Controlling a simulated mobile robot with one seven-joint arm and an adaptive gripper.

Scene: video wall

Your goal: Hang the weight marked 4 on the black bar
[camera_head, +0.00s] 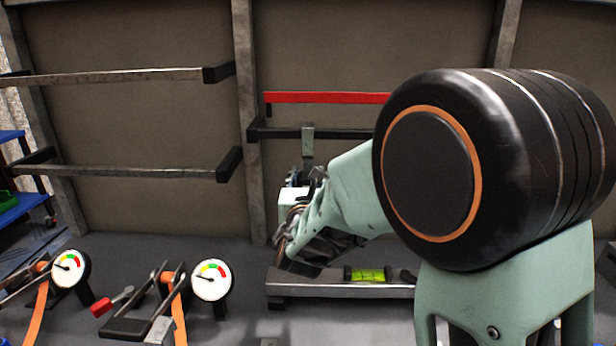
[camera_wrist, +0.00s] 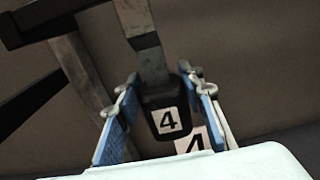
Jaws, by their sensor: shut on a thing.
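The weight (camera_wrist: 169,121) is a dark block with a white label marked 4. A flat grey-green strap (camera_wrist: 142,32) rises from its top. My gripper (camera_wrist: 160,82) has its blue-padded fingers on either side of the weight and is shut on it. In the head view the strap (camera_head: 308,146) stands upright and its top overlaps the black bar (camera_head: 342,133). I cannot tell whether it is hooked over the bar or in front of it. The weight's body is mostly hidden there by my gripper and arm. A second label with a 4 (camera_wrist: 195,142) shows partly behind the pale edge below.
A red bar (camera_head: 326,97) runs just above the black bar. Two metal bars (camera_head: 130,75) (camera_head: 140,171) are on the left panel. A level with a green vial (camera_head: 367,275), dial gauges (camera_head: 211,280) and clamps with orange straps stand on the bench below.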

